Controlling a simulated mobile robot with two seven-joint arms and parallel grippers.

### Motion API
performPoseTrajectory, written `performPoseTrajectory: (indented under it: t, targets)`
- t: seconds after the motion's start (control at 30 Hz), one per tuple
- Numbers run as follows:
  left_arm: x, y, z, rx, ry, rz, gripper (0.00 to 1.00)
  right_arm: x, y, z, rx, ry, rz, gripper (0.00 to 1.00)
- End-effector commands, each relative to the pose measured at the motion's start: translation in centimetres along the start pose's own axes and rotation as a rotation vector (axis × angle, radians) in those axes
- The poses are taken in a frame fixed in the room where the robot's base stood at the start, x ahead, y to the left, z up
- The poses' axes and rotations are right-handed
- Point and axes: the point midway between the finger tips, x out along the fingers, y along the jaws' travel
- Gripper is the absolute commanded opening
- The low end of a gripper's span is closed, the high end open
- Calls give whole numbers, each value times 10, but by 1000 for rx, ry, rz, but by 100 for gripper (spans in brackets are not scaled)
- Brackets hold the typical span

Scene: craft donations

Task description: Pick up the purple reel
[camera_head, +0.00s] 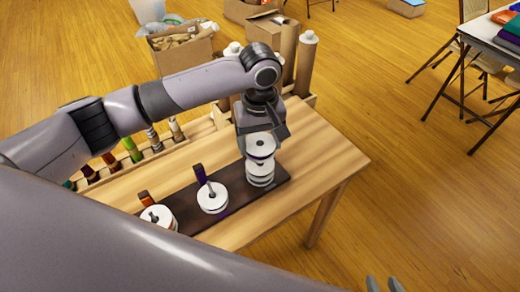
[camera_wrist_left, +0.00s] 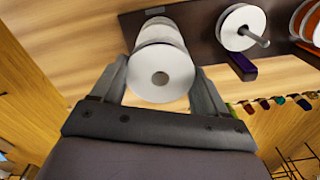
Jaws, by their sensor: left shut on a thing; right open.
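My left gripper (camera_head: 263,138) is shut on a reel with white end discs (camera_head: 261,147), at the right end of a dark board (camera_head: 236,194). The held reel also shows between the fingers in the left wrist view (camera_wrist_left: 161,78); its thread colour is hard to tell. More white reel discs (camera_head: 260,174) show directly below it; I cannot tell whether they touch. A white-topped reel (camera_head: 212,197) sits around the middle peg, beside a purple marker (camera_head: 201,174), with some purple at its lower edge. My right gripper (camera_head: 384,285) shows only its fingertips at the bottom edge, apart from the reels.
Another reel (camera_head: 158,218) stands by an orange marker (camera_head: 146,198) at the board's left end. A rack of coloured spools (camera_head: 132,150) and tall brown rolls (camera_head: 305,62) line the back. The wooden table (camera_head: 325,160) is clear at right.

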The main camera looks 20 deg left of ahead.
Motion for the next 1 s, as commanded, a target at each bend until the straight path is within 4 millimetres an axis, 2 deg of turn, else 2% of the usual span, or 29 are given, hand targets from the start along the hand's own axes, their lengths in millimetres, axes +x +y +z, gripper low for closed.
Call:
performPoseTrajectory:
  t: [0.03,0.3,0.5,0.7,1.0]
  targets:
    - [-15,1,0,2,3,5,45,-1,0,-1,0,0,0,43]
    - [-90,1,0,1,3,4,45,-2,0,-4,0,1,0,43]
    - [-132,0,0,1,2,1,45,-4,0,-7,0,1,0,43]
    - [-149,0,0,0,1,0,45,-7,0,-10,0,1,0,43]
    - [-151,0,0,0,-1,0,45,-7,0,-10,0,2,0,43]
